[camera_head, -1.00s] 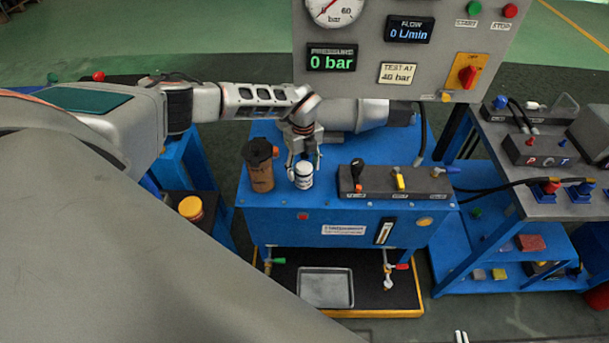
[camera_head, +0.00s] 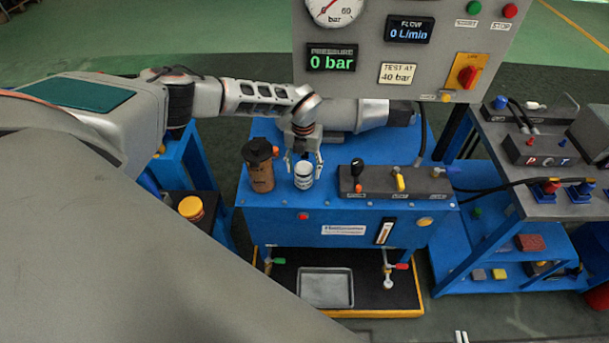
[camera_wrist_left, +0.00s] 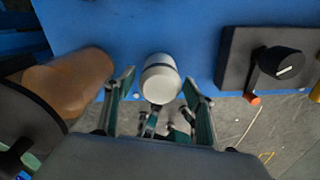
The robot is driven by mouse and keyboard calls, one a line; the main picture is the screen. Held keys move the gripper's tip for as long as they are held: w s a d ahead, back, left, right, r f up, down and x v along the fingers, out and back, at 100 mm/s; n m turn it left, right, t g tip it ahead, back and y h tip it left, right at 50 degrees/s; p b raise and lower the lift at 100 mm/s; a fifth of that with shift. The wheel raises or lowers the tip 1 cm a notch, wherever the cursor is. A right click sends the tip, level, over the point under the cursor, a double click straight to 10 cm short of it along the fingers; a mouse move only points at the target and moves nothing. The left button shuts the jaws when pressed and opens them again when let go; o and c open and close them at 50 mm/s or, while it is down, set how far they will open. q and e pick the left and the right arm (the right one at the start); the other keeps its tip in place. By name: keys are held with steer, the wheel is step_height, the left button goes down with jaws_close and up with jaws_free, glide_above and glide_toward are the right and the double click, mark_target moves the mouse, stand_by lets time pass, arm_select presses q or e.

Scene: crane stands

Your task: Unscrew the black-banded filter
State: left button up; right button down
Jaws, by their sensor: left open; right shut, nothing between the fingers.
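The black-banded filter (camera_head: 303,178) is a small white canister with a dark band, upright on the blue bench top beside a brown canister. In the left wrist view the filter (camera_wrist_left: 161,80) shows its pale round end and dark band between my fingers. My left gripper (camera_head: 304,166) is over it, open, with one finger on each side. In the left wrist view the left gripper (camera_wrist_left: 160,95) has visible gaps to the filter on both sides. At the bottom edge of the head view, two thin pale tips close together appear to be my right gripper (camera_head: 461,337), shut and empty.
A brown canister (camera_head: 260,170) with a black top stands close left of the filter. A valve block (camera_head: 395,184) with levers stands close right. A gauge panel (camera_head: 405,45) rises behind. A yellow-lidded jar (camera_head: 191,208) is at left; a metal tray (camera_head: 326,287) lies below.

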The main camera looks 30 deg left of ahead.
arm_select(q)
steer(key=m, duration=0.9)
stand_by(0.4)
steer(key=c, duration=1.1)
steer(key=shift+c, duration=0.7)
steer(key=shift+r, duration=0.1)
